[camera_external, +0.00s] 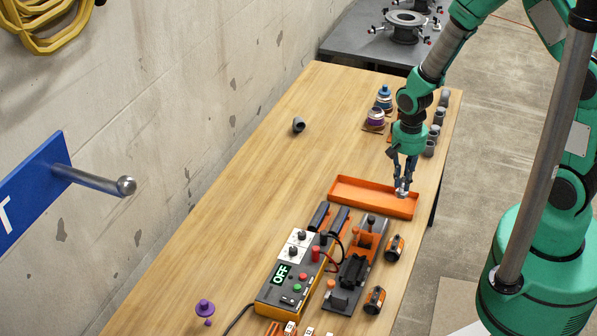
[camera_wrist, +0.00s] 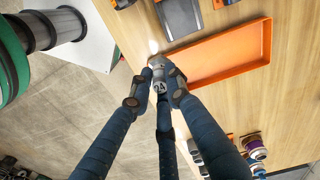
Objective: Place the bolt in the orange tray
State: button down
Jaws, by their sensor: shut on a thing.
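The orange tray (camera_external: 352,190) lies on the wooden table, long and shallow with low walls. It also shows in the wrist view (camera_wrist: 222,52), right of my fingertips. My gripper (camera_external: 402,186) points down at the tray's right end. Its fingers are shut on a small grey metal bolt (camera_external: 402,193). In the wrist view the bolt's round head (camera_wrist: 160,84) sits between the fingertips (camera_wrist: 160,76), by the tray's left end. The fingers hide part of the bolt. I cannot tell whether it touches the tray.
Grey pipe pieces (camera_external: 430,146) line the table's right edge. A purple knob-like part (camera_external: 204,308) is at front left.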

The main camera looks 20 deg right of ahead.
jog(key=s+d+f+m, duration=0.1)
jog(key=s+d+f, duration=0.2)
jog(key=f, duration=0.2)
jog(key=shift+s+f, duration=0.15)
dwell(0.5)
dwell(0.4)
send_near(374, 199)
jog(key=shift+a, duration=0.1)
dwell(0.4)
jog(key=shift+f, duration=1.75)
jog(key=shift+f+b, duration=0.1)
jog(key=shift+b, duration=0.25)
